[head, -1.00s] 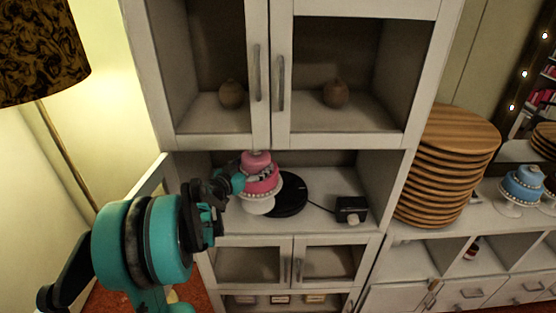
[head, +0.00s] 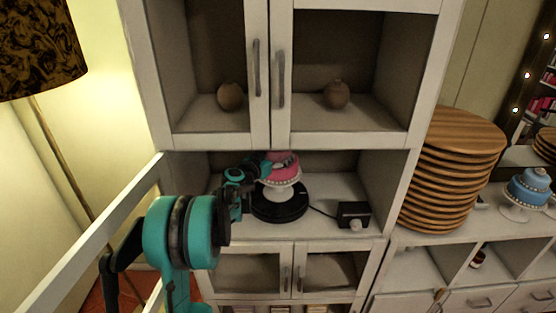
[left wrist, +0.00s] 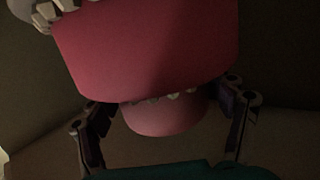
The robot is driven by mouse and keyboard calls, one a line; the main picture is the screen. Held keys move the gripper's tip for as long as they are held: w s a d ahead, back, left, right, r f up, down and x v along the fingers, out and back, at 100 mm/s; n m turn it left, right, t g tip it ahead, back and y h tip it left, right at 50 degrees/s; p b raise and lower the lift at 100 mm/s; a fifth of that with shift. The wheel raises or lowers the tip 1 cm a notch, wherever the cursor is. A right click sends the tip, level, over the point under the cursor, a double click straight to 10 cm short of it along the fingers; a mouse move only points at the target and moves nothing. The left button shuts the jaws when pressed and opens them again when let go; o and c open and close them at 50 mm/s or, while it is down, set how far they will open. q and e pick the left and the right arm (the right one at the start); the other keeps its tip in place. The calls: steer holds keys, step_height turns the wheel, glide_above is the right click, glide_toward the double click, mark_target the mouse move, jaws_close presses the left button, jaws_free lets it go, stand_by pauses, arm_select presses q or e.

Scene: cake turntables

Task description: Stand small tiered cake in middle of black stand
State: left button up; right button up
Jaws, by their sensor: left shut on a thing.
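The small pink tiered cake (head: 284,174) has white beading and a white pedestal foot. It is upright over the black round stand (head: 280,212) in the open shelf bay. I cannot tell whether its foot touches the stand. My left gripper (head: 268,167) reaches in from the left and is shut on the cake. In the left wrist view the gripper's fingers (left wrist: 165,118) are on either side of the smaller top tier, and the cake's wide pink tier (left wrist: 150,55) fills the upper middle. My right gripper is not in view.
A black control box (head: 353,214) with a cord stands right of the stand. The cabinet's upper shelf (head: 300,143) is close above. A stack of wooden boards (head: 450,180) and a blue cake (head: 528,188) are further right.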

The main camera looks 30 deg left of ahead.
arm_select(q)
steer(key=shift+f, duration=0.4)
steer(key=shift+r, duration=0.15)
steer(key=o, duration=1.9)
steer(key=shift+c, duration=0.2)
